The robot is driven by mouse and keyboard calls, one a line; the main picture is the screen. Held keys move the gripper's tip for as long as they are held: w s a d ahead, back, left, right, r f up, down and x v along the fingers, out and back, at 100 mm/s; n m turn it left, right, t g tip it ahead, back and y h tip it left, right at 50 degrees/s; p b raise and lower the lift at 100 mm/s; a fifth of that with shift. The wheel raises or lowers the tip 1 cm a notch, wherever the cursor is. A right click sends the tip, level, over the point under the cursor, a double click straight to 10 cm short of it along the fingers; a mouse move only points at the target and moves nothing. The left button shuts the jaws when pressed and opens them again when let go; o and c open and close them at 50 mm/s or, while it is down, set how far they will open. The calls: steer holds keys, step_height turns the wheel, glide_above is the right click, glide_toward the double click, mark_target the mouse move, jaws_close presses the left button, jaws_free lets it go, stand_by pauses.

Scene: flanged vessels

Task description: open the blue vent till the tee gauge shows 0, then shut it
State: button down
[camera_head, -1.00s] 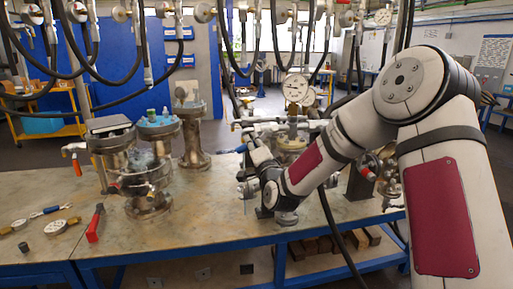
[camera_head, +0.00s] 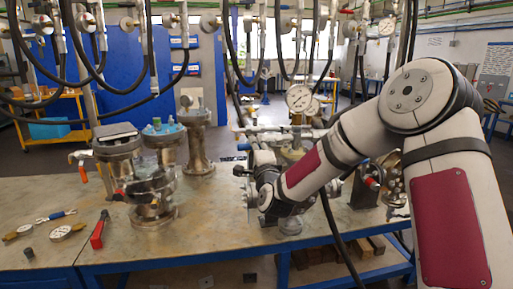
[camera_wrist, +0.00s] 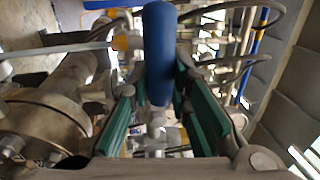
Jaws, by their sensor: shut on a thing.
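The blue vent handle (camera_wrist: 158,55) stands upright in the wrist view, above a pale metal fitting. My gripper (camera_wrist: 162,95) has a green pad on each side of it and is shut on it. In the head view my gripper (camera_head: 247,170) is at the piping on the bench's right half, its fingers partly hidden by my own wrist. The round white tee gauge (camera_head: 299,97) stands above this piping; its needle is too small to read.
Flanged vessels (camera_head: 153,195) stand left of my arm on the bench (camera_head: 200,220). A red-handled tool (camera_head: 99,230) and loose gauges (camera_head: 62,233) lie at the front left. Black hoses (camera_head: 232,70) hang overhead. Bare bench lies between the vessels and my gripper.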

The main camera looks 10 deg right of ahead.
steer(key=c, duration=1.5)
jaws_free()
steer(key=shift+o, duration=0.2)
steer(key=shift+s, duration=0.1)
steer(key=s+f, duration=0.2)
steer(key=s, duration=0.9)
steer(key=shift+s+f, duration=0.15)
steer(key=shift+s, duration=0.15)
